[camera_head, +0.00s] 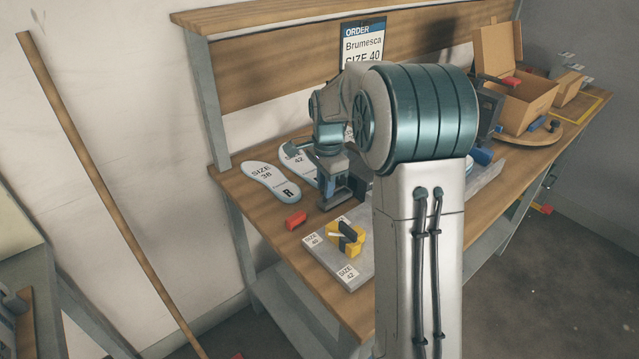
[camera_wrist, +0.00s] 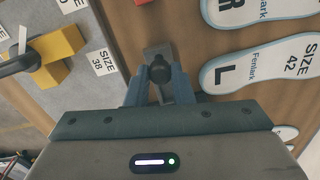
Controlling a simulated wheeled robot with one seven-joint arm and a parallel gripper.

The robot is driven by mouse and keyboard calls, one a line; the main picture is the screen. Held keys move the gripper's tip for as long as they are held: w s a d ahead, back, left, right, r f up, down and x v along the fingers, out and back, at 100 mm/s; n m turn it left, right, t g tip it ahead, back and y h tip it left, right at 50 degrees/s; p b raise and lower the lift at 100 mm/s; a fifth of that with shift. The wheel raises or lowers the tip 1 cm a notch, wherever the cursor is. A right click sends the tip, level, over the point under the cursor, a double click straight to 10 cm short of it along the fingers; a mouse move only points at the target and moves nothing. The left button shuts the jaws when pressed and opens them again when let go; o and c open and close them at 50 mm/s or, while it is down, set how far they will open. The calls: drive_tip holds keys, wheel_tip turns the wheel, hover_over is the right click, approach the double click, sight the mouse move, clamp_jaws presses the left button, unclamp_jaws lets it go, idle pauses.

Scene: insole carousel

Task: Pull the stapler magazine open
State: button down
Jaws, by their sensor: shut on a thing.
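My gripper (camera_wrist: 158,88) has its blue fingers closed around a dark round knob (camera_wrist: 160,71) in the wrist view. A grey metal strip (camera_wrist: 156,51) shows just beyond the knob, and I take these to be parts of the stapler. In the head view my gripper (camera_head: 329,188) points down at the bench beside the insoles, over a small dark body. My arm and fingers hide most of the stapler, so I cannot tell how far its magazine is out.
Insoles (camera_head: 269,182) lie left of my gripper on the wooden bench. A red block (camera_head: 295,220) is in front. A grey board (camera_head: 341,272) with size labels holds a yellow-and-black piece (camera_head: 346,239). An open cardboard box (camera_head: 522,108) stands at the far right.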

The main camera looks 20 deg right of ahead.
drive_tip(key=shift+d, duration=0.1)
drive_tip(key=c, duration=1.5)
unclamp_jaws()
drive_tip(key=shift+c, duration=0.2)
wheel_tip(320, 180, up, 14)
drive_tip(key=shift+s+p, duration=0.35)
drive_tip(key=s+a+f+n+t+p, duration=0.1)
drive_tip(key=s+f+n, duration=0.2)
drive_tip(key=s+n, duration=0.4)
drive_tip(key=s+a+f+n+t+p, duration=0.1)
drive_tip(key=s+n, duration=0.6)
drive_tip(key=s, duration=1.3)
wheel_tip(320, 180, down, 3)
drive_tip(key=shift+a+r+n, duration=0.2)
drive_tip(key=shift+a+n, duration=0.2)
drive_tip(key=shift+a, duration=0.3)
